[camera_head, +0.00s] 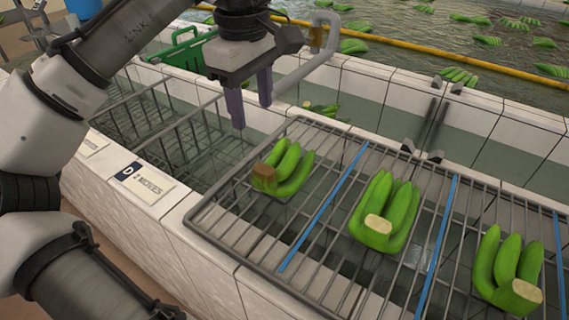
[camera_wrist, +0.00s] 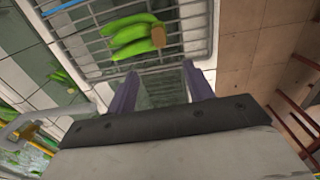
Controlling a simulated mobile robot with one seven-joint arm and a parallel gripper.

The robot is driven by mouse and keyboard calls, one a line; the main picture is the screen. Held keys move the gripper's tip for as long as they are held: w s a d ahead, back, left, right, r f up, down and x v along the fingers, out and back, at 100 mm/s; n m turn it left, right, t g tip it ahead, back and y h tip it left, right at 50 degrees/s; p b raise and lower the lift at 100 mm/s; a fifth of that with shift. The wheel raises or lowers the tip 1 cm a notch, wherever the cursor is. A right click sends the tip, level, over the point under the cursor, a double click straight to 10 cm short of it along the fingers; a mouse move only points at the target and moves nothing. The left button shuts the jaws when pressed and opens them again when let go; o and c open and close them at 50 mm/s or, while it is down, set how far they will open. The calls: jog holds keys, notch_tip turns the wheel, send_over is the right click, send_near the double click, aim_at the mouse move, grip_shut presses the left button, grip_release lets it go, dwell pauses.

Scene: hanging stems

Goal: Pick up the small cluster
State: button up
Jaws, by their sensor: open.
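Three green banana clusters lie on a wire rack (camera_head: 262,262), split by blue strips. The left cluster (camera_head: 290,170) has a brown cut stem end and looks the smallest. It also shows in the wrist view (camera_wrist: 135,36). The middle cluster (camera_head: 388,212) and the right cluster (camera_head: 508,268) have pale cut ends and look bigger. My gripper (camera_head: 251,112) is open and empty, with its two purple fingers pointing down. It hangs above and to the left of the left cluster, apart from it. In the wrist view my gripper (camera_wrist: 160,72) shows the left cluster just beyond its fingertips.
A wire basket (camera_head: 150,118) sits in the tiled trough left of the rack. A label card (camera_head: 146,184) lies on the tiled ledge. A green crate (camera_head: 183,48) and a curved grey pipe (camera_head: 306,70) stand behind. Bananas float in water beyond the yellow rail (camera_head: 420,48).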

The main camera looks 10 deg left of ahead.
send_over(262, 168)
jog(key=f, duration=0.7)
jog(key=shift+a+f, duration=0.25)
jog(key=shift+a, duration=0.05)
jog(key=shift+d+f+p, duration=0.15)
jog(key=shift+f+p, duration=0.1)
jog(key=shift+f, duration=1.1)
jog(key=shift+d+f+p, duration=0.1)
jog(key=shift+f+p, duration=0.15)
jog(key=shift+f, duration=1.1)
grip_shut()
